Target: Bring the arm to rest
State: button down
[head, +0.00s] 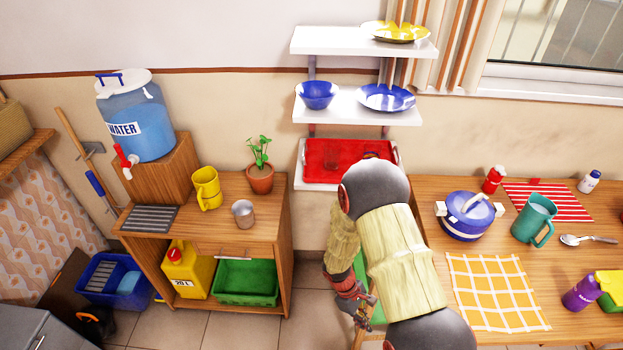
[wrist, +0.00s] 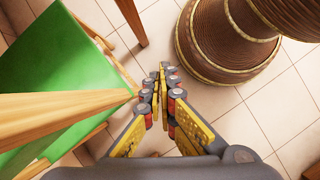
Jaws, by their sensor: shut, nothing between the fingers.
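My gripper (head: 362,312) hangs low beside the left edge of the wooden table in the head view. My arm comes up from the bottom and bends down to it. In the wrist view my gripper (wrist: 160,75) points down at the tiled floor. Its fingers are together with nothing between them, and it is clear of the floor.
A green-topped wooden piece with legs (wrist: 60,70) stands close left of my gripper in the wrist view. The wooden table (head: 430,215) is on the right. A wooden cabinet (head: 230,230) is on the left. Wall shelves (head: 345,42) hold dishes. Open floor (head: 240,328) lies between.

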jog(key=s+r+m+t+y, duration=0.1)
jog(key=s+r+m+t, duration=0.1)
jog(key=r, duration=1.4)
jog(key=s+d+r+m+t+y, duration=0.1)
jog(key=s+r+m, duration=0.4)
jog(key=r, duration=1.1)
jog(key=s+d+r+m+t+y, duration=0.1)
jog(key=s+r+m+t, duration=0.3)
jog(key=r, duration=1.2)
jog(key=shift+s+r+t+y, duration=0.25)
jog(key=shift+s+t+y, duration=0.5)
jog(key=shift+s, duration=0.5)
